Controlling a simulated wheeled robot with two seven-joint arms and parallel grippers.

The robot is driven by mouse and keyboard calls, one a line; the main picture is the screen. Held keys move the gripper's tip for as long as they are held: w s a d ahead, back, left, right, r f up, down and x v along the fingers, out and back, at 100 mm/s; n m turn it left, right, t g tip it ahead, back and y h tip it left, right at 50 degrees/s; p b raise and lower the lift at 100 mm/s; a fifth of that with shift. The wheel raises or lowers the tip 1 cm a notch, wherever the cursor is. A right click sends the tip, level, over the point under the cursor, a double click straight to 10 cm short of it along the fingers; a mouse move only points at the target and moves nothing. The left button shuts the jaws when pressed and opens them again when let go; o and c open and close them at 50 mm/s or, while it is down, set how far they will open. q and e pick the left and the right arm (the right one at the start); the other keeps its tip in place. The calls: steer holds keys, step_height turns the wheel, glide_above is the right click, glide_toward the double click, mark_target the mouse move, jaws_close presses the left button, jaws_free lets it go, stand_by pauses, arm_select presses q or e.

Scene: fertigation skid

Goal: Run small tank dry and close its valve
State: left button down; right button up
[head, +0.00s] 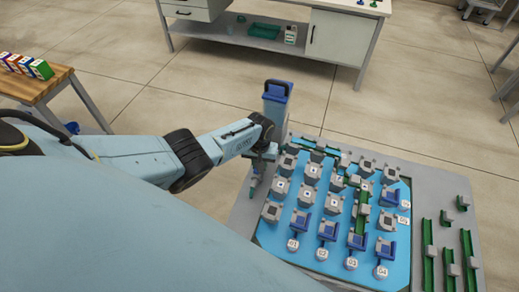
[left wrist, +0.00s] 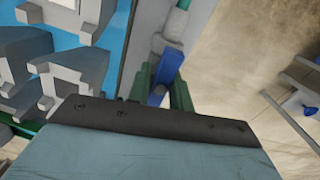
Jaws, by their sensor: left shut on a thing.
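My left gripper (head: 256,172) reaches in from the left to the left edge of the skid panel. In the left wrist view its dark green fingers (left wrist: 163,92) are shut on a blue valve lever (left wrist: 158,92). The lever is joined to a light grey fitting (left wrist: 170,50), with a green piece (left wrist: 175,24) above it. A blue container with a dark handle (head: 277,93), perhaps the small tank, stands upright just behind my wrist. Its liquid level cannot be seen. The lever is mostly hidden in the head view. My right gripper is not in view.
The blue panel (head: 265,236) carries several grey blocks, blue blocks and numbered round tags, close to the right of my gripper. Green rails (head: 428,258) lie at its right. A wooden table (head: 50,83) with coloured boxes stands at left. A white bench (head: 335,38) stands behind.

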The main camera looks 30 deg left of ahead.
arm_select(q)
steer(key=c, duration=1.2)
jaws_free()
step_height(320, 180, up, 6)
steer(key=p, duration=0.5)
steer(key=shift+f+p, duration=0.1)
steer(key=shift+p, duration=0.3)
steer(key=shift+r, duration=2.1)
